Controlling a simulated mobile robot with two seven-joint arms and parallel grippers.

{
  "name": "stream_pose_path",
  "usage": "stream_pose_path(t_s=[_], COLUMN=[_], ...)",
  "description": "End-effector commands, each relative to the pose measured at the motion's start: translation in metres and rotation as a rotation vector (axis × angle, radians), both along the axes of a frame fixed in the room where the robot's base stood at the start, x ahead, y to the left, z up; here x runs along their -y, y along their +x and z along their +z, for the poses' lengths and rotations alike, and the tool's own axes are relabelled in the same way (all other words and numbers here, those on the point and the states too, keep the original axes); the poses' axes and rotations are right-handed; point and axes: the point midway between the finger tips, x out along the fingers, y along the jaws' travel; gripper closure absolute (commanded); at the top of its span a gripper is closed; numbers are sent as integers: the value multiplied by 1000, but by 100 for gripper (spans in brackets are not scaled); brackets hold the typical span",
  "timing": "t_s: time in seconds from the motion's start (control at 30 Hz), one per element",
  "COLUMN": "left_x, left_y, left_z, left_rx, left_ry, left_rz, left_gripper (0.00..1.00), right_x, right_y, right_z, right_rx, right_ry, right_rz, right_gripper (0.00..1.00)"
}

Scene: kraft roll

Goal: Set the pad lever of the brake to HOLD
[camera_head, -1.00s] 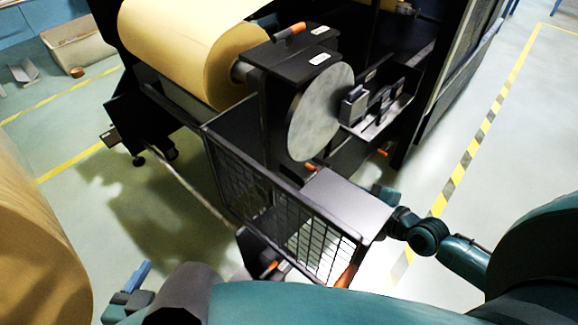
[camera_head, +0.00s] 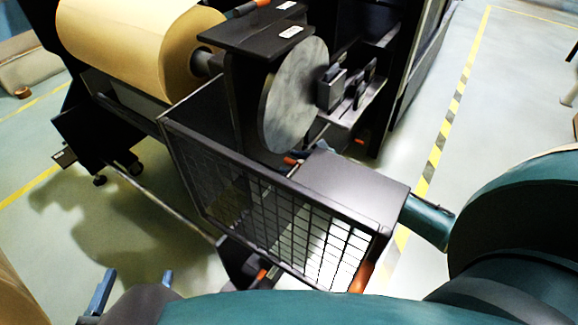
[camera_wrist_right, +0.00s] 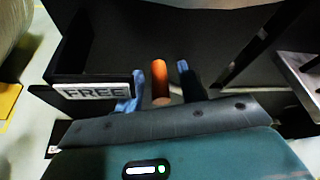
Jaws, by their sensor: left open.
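In the right wrist view, an orange lever handle (camera_wrist_right: 160,82) stands between the two blue fingers of my right gripper (camera_wrist_right: 160,90), with gaps beside it; the gripper is open. A plate reading FREE (camera_wrist_right: 92,92) is left of the handle. No HOLD label is readable. My left gripper (camera_head: 135,284) is open and empty at the lower left, away from the brake.
A kraft roll (camera_head: 130,45) is at the upper left. Other orange handles are at the top (camera_head: 248,9) and the guard's foot (camera_head: 362,277).

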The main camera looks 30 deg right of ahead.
Motion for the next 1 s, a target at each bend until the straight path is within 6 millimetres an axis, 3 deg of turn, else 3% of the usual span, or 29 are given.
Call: stream_pose_path(t_s=[0.17, 0.5, 1.0], left_x=[2, 2, 2], left_y=[1, 1, 1], left_z=[-1, 1, 1], left_rx=[47, 59, 58], left_ry=[-3, -5, -5], left_rz=[-7, -8, -8], left_gripper=[28, 28, 28], right_x=[-6, -7, -7], right_y=[14, 17, 16], right_z=[-7, -7, -8], right_rx=[0, -1, -3], right_ry=[0, -1, 0], right_rz=[0, 1, 1], right_gripper=[61, 61, 100])
